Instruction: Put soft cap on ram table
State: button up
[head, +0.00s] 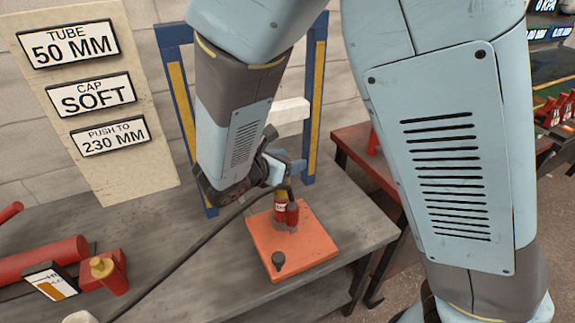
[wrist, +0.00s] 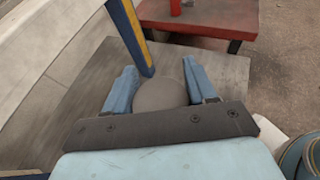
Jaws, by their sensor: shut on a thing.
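My gripper (head: 286,172) is in front of the blue-and-yellow frame in the head view, above an orange plate (head: 312,240) on the bench. In the wrist view its two blue fingers (wrist: 160,72) are shut on a rounded grey thing, which looks like the soft cap (wrist: 160,94). My arm hides the cap in the head view. Whether this plate or the cylinder top is the ram table, I cannot tell.
The frame's posts (head: 178,100) rise on both sides of the gripper. A sign board (head: 95,185) reads tube 50 mm, cap soft, push to 230 mm. A red tube (head: 45,262) lies at the left. A dark cable crosses the bench. A red table (head: 360,150) stands behind.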

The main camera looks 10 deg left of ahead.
jog(key=shift+f, duration=0.7)
jog(key=shift+f, duration=0.15)
jog(key=o, duration=1.1)
jog(key=v, duration=1.4)
jog(key=shift+d, duration=0.1)
